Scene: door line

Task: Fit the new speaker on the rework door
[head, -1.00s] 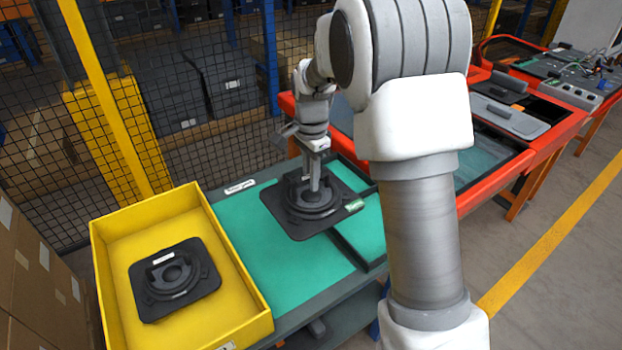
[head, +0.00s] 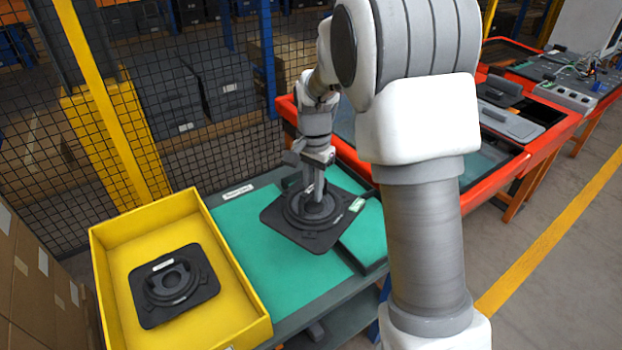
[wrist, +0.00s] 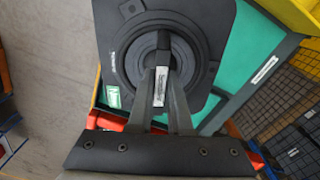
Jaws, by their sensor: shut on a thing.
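My gripper (head: 314,190) is shut on a black speaker (head: 290,228) with a square plate, a round middle and a green label. The wrist view shows the fingers closed on the dark bar at the centre of this speaker (wrist: 205,25). The speaker is over the green mat (head: 245,232); I cannot tell how far above the mat it is. A second black speaker (head: 148,312) lies in the yellow tray (head: 235,262) at the left. The rework door cannot be made out for certain; red-framed stations (head: 548,150) stand at the right.
A wire mesh fence (head: 190,85) runs behind the bench. Cardboard boxes (head: 30,270) stand at the far left. A grey panel with a handle (head: 510,122) lies on a red-framed station. The mat's front left is clear.

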